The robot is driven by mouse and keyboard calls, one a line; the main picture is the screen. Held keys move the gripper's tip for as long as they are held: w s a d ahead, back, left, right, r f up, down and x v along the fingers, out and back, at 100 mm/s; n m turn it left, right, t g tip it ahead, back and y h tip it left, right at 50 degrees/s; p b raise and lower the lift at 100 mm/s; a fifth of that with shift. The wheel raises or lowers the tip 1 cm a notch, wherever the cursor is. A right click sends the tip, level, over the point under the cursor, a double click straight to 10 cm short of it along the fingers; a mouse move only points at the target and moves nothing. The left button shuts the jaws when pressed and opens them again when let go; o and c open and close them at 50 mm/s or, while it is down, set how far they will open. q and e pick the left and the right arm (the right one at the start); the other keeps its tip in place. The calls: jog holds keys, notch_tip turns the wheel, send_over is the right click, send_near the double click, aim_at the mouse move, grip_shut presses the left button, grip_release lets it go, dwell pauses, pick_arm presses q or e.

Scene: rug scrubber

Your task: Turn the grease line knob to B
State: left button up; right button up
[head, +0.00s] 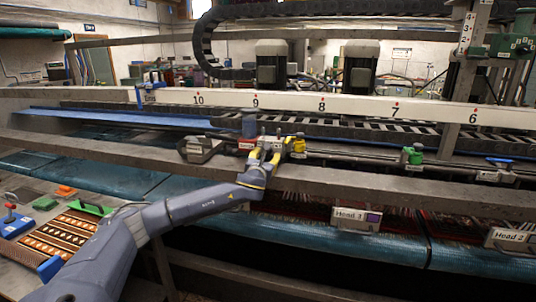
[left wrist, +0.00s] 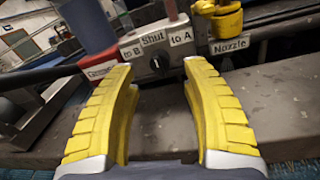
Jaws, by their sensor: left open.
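The grease line knob (left wrist: 155,63) is a small dark knob on a grey block (left wrist: 143,72) in the left wrist view. White labels around it read "to B" (left wrist: 132,52) on the left, "Shut" (left wrist: 153,39) above and "to A" (left wrist: 181,37) on the right. I cannot tell for sure which way the knob points. My left gripper (left wrist: 160,66) is open, with its yellow fingers on either side of the knob and nothing clearly held. In the head view my left gripper (head: 264,158) is at the rail and hides the knob. My right gripper is not in view.
A "Grease" label (left wrist: 99,71) is left of the block, and a "Nozzle" label (left wrist: 229,45) is under a yellow fitting (left wrist: 228,20) on the right. A grey beam (head: 350,182) runs below. A green valve (head: 412,155) is farther right along the pipe.

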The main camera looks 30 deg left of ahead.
pick_arm(q)
jog(key=shift+x, duration=1.75)
